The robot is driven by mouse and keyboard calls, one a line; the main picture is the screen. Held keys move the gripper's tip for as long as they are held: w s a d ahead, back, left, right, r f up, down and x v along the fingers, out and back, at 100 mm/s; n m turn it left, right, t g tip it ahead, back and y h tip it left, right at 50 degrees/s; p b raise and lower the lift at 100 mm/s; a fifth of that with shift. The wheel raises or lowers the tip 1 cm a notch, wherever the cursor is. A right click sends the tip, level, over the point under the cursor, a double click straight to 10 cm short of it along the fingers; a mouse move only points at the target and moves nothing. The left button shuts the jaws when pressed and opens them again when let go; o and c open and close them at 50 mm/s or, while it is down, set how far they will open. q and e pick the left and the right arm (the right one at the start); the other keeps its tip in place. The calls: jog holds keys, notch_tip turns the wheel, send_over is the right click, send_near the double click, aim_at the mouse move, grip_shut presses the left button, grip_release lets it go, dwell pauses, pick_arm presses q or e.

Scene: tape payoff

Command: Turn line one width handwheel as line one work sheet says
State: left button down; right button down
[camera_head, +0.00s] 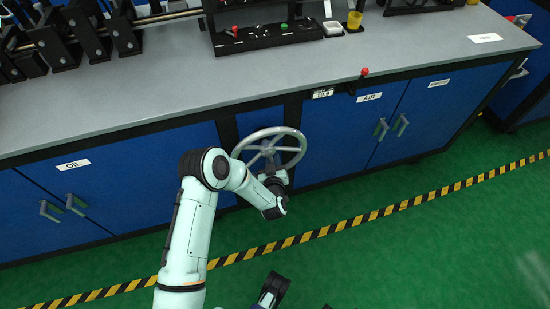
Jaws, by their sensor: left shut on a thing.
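A grey spoked handwheel (268,151) stands out from the blue front of the bench, just below the worktop edge. My left gripper (277,180) is at the lower right part of its rim and is shut on it. The gripper and wrist hide part of the lower rim. A small black-and-white readout (323,93) sits on the bench edge, up and right of the wheel; its digits are too small to read surely. I cannot make out a work sheet.
A red-knobbed lever (364,72) juts from the bench edge right of the wheel. Green floor with a striped tape line (390,210) is clear in front.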

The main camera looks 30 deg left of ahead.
pick_arm(q)
jog(key=shift+s+f, duration=0.1)
pick_arm(e)
jog(key=shift+s+a, duration=0.1)
dwell(0.3)
pick_arm(q)
jog(key=c, duration=1.1)
grip_release()
jog(key=p+v, duration=0.2)
jog(key=v, duration=1.1)
jog(key=shift+s+r, duration=0.2)
pick_arm(e)
jog(key=shift+g+y, duration=0.3)
jog(key=shift+g, duration=0.3)
jog(key=s+r, duration=0.1)
jog(key=s+a+r, duration=0.1)
jog(key=s+r, duration=0.1)
jog(key=shift+s+a, duration=0.3)
jog(key=shift+a, duration=0.05)
pick_arm(q)
jog(key=shift+d, duration=0.1)
